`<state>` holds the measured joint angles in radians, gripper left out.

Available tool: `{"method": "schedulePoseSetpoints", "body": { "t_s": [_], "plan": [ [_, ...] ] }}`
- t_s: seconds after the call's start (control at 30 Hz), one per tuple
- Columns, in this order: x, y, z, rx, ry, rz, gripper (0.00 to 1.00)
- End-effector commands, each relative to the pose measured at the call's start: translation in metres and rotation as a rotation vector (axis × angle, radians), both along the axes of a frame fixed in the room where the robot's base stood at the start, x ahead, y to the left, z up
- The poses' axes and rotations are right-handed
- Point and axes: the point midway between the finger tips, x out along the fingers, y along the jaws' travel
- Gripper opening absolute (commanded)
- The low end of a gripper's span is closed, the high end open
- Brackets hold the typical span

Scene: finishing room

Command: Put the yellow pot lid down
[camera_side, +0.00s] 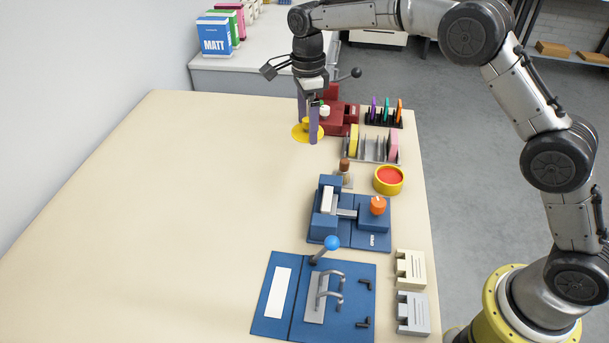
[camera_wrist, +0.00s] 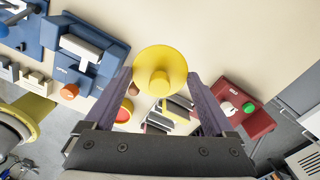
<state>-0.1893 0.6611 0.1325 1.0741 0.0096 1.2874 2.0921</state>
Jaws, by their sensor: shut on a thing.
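The yellow pot lid (camera_side: 298,134) is a round disc with a raised knob on top. It also shows in the wrist view (camera_wrist: 160,58), with the knob facing my camera. My gripper (camera_side: 309,130) points down at the far part of the table and is shut on the lid. In the wrist view my two fingers (camera_wrist: 160,82) stand on either side of it. The lid looks about level. Its underside is hidden, and I cannot tell whether it touches the table or hangs above it.
Right of the lid stand a dark red fixture (camera_side: 341,118), a grey rack (camera_side: 372,152) with yellow and pink plates, and a round yellow container with a red top (camera_side: 389,180). Blue fixtures (camera_side: 345,235) stand nearer. The beige tabletop (camera_side: 170,210) is clear on the left.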

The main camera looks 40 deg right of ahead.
Motion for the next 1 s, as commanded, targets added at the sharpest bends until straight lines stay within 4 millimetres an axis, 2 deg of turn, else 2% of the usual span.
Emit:
{"method": "schedulePoseSetpoints", "body": {
  "t_s": [0.2,0.4,0.57,0.8,1.0],
  "plan": [
    [-0.004,0.011,-0.031,0.000,0.002,0.022,0.35],
    [-0.004,0.011,-0.061,0.000,0.001,0.022,0.35],
    [-0.004,0.011,-0.074,0.000,0.000,0.022,0.35],
    [-0.004,0.011,-0.110,0.000,0.001,0.022,0.35],
    [-0.004,0.011,-0.118,0.001,-0.002,0.022,0.35]
  ]
}}
